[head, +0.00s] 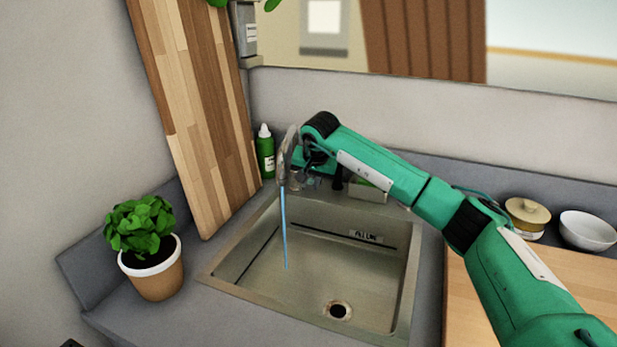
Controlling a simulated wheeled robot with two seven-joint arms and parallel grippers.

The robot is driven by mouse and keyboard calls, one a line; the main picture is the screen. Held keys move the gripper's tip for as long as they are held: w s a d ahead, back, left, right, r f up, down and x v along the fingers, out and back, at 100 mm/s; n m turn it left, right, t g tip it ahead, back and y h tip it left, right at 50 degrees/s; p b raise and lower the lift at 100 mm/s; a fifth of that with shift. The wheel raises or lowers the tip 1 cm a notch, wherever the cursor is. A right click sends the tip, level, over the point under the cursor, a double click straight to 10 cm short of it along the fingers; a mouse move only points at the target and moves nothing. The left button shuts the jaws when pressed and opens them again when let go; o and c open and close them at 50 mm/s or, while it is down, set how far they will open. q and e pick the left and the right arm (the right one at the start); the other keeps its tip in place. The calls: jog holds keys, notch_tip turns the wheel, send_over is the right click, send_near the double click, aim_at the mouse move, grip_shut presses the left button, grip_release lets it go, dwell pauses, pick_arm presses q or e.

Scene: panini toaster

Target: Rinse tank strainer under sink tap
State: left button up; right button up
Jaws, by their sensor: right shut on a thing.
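The metal sink tap (287,152) stands at the back of the sink, and a thin blue stream of water (284,230) runs from it into the steel basin (300,262). My right arm reaches in from the right, and my right gripper (303,180) is at the tap's base. It is shut, apparently on the tap handle; its fingers are small and partly hidden by the wrist, so the contact is hard to make out. I do not see a tank strainer. My left gripper is not in view.
A green bottle (265,152) stands behind the sink's left corner. A tall wooden board (190,110) leans on the wall. A potted plant (152,272) is left of the sink.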

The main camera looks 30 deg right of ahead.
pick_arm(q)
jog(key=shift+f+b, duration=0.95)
pick_arm(e)
jog(key=f, duration=0.4)
jog(key=shift+s+a, duration=0.25)
jog(key=shift+s, duration=0.1)
jog(key=shift+s+f, duration=0.1)
jog(key=o, duration=1.5)
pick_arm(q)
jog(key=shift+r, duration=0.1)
pick_arm(e)
jog(key=shift+r, duration=0.2)
pick_arm(q)
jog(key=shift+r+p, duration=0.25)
jog(key=shift+p, duration=0.1)
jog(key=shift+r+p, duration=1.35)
pick_arm(e)
jog(key=shift+v, duration=2.85)
